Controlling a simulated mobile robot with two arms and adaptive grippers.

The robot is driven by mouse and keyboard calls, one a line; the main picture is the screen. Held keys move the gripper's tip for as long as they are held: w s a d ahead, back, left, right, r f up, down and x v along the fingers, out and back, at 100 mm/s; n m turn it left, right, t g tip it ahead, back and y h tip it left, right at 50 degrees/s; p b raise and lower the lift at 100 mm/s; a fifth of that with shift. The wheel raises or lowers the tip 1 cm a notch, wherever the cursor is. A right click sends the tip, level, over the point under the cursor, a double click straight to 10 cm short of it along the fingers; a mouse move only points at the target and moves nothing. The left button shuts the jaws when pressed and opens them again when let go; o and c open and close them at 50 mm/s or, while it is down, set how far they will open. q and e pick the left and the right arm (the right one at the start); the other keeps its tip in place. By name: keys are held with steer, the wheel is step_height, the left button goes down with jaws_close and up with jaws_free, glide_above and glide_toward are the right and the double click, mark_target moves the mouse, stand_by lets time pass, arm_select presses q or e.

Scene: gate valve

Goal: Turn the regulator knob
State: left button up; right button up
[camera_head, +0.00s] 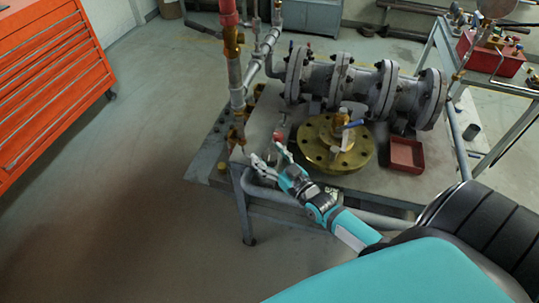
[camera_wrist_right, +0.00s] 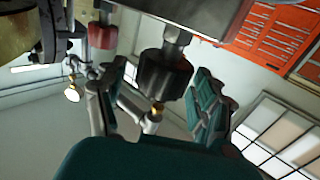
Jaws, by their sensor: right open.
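A dark ribbed knob (camera_wrist_right: 165,75) hangs from a metal stem in the right wrist view, and I take it for the regulator knob. My right gripper (camera_wrist_right: 155,100) is open, with one finger on each side of the knob in that view. Whether either finger touches it I cannot tell. In the head view, my right gripper (camera_head: 267,153) is at the front left of the bench, beside the brass flange; I cannot make out the dark knob there. My left gripper is not in view.
A round brass flange (camera_head: 325,158) with a blue-handled valve sits on the metal bench (camera_head: 228,153). Grey flanged pipework (camera_head: 360,88) stands behind it, and a red tray (camera_head: 407,153) is to its right. An orange tool cabinet (camera_head: 50,85) is at left. Open floor lies between.

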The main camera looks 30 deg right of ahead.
steer(key=shift+c, duration=0.2)
steer(key=c, duration=1.2)
steer(key=shift+r+m+h+p, duration=0.2)
steer(key=shift+m+h+p, duration=0.3)
steer(key=shift+h+p, duration=0.45)
steer(key=shift+f+m+h+p, duration=0.2)
steer(key=shift+m+h+p, duration=0.2)
steer(key=shift+h+p, duration=0.1)
steer(key=shift+f, duration=0.1)
steer(key=o, duration=1.2)
steer(key=shift+s, duration=0.1)
steer(key=shift+o, duration=0.2)
steer(key=s+a, duration=0.1)
steer(key=s, duration=1.1)
steer(key=shift+w, duration=0.1)
